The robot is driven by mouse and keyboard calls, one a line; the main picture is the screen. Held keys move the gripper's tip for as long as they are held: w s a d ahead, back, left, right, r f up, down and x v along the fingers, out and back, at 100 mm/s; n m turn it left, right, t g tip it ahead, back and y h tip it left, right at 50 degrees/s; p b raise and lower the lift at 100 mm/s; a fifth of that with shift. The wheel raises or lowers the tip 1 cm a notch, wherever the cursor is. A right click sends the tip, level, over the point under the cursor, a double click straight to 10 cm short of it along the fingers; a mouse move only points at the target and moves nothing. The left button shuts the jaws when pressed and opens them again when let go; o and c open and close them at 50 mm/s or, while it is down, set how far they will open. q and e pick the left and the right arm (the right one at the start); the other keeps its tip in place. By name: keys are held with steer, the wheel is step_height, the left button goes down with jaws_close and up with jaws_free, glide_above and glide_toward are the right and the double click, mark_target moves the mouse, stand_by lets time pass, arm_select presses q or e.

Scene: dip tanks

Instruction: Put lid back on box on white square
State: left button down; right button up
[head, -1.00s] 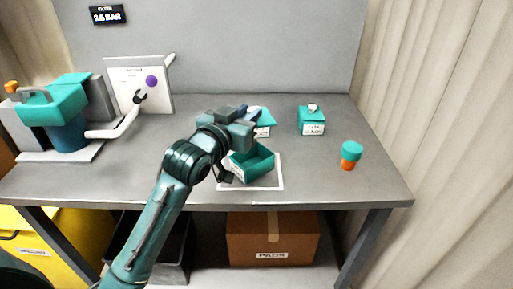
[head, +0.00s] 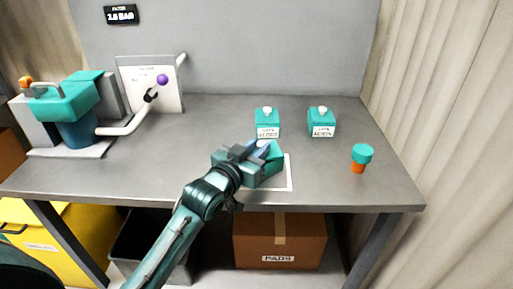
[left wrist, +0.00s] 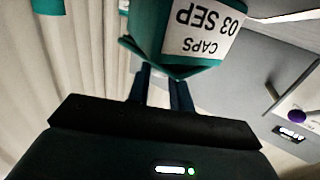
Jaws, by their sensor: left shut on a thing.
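A teal box (head: 262,174) stands on the white square (head: 289,180) near the table's front edge. My left gripper (head: 259,147) is at the top of this box, reaching in from the left. It is shut on what appears to be the lid; the grip point is mostly hidden. In the left wrist view, the picture is upside down. The box, labelled "CAPS 03 SEP" (left wrist: 200,32), is close beyond my fingers (left wrist: 165,90), whose tips are hidden by a teal edge. I cannot tell whether the lid is fully seated. My right gripper is not in view.
Two lidded teal boxes stand behind, one in the middle (head: 267,122) and one to the right (head: 321,121). A teal-topped orange container (head: 361,158) stands at the right. A teal machine (head: 65,105) and a white board (head: 150,85) are at the left.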

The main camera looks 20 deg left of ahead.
arm_select(q)
steer(key=c, duration=1.2)
jaws_free()
steer(key=shift+f, duration=0.1)
steer(key=shift+c, duration=0.2)
steer(key=shift+r, duration=0.2)
steer(key=f+v, duration=0.1)
steer(key=v, duration=1.1)
steer(key=s+d+f+g, duration=0.2)
steer(key=s+f, duration=0.4)
steer(key=f, duration=0.4)
steer(key=s+d+f+g, duration=0.3)
steer(key=s+d+f, duration=0.2)
steer(key=f, duration=0.5)
steer(key=shift+s, duration=1.1)
steer(key=shift+s+d+f+g, duration=0.1)
steer(key=shift+f+g, duration=0.05)
steer(key=shift+g, duration=0.15)
